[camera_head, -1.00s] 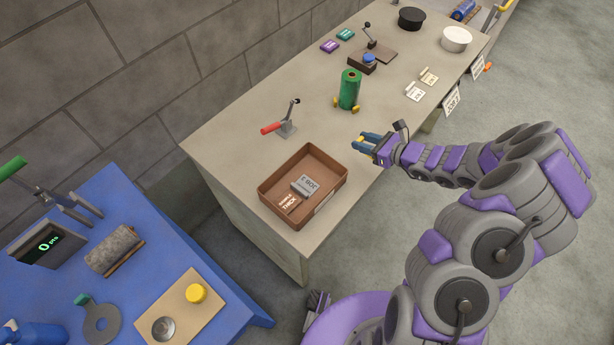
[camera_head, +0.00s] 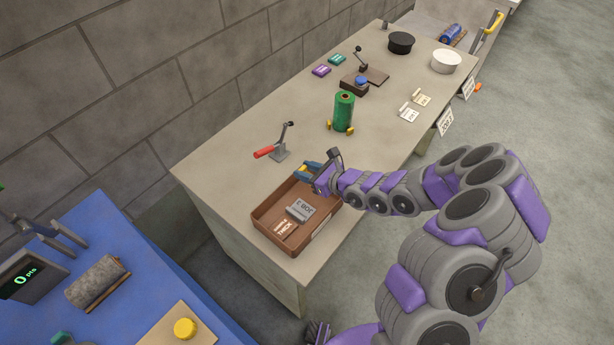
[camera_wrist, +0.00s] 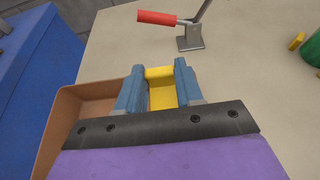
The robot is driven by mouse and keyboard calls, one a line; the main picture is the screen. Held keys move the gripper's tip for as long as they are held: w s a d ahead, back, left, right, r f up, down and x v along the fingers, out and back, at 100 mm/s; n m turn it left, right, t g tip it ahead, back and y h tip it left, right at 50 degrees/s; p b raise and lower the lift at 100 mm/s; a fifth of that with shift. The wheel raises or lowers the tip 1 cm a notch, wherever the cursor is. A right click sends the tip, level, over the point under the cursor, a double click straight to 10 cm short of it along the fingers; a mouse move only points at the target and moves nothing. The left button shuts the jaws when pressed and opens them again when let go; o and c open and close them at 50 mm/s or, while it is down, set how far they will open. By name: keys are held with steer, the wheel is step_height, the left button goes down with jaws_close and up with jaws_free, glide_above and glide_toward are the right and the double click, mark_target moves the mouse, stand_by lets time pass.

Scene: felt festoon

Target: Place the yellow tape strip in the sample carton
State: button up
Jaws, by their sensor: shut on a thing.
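My gripper (camera_head: 308,170) is shut on the yellow tape strip (camera_wrist: 161,88), which shows between the two blue fingers in the wrist view. In the head view only a small bit of yellow shows at the fingers. The brown sample carton (camera_head: 262,219) is an open, shallow box at the near end of the beige table. My gripper is above the far rim of the carton. The carton also shows at the left in the wrist view (camera_wrist: 67,112), partly hidden behind the gripper.
In the carton lie a grey block (camera_head: 300,209) and a label. A red-handled clamp (camera_head: 276,150) stands just beyond the gripper. A green roll (camera_head: 343,111) stands farther back. A blue table (camera_head: 110,235) is at the left, across a gap.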

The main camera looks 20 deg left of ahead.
steer(key=shift+f, duration=1.2)
steer(key=shift+f+b, duration=0.4)
steer(key=shift+f, duration=0.1)
steer(key=shift+f, duration=0.15)
steer(key=o, duration=1)
steer(key=shift+r, duration=0.5)
steer(key=p+v, duration=0.3)
steer(key=v, duration=0.9)
steer(key=shift+r, duration=0.2)
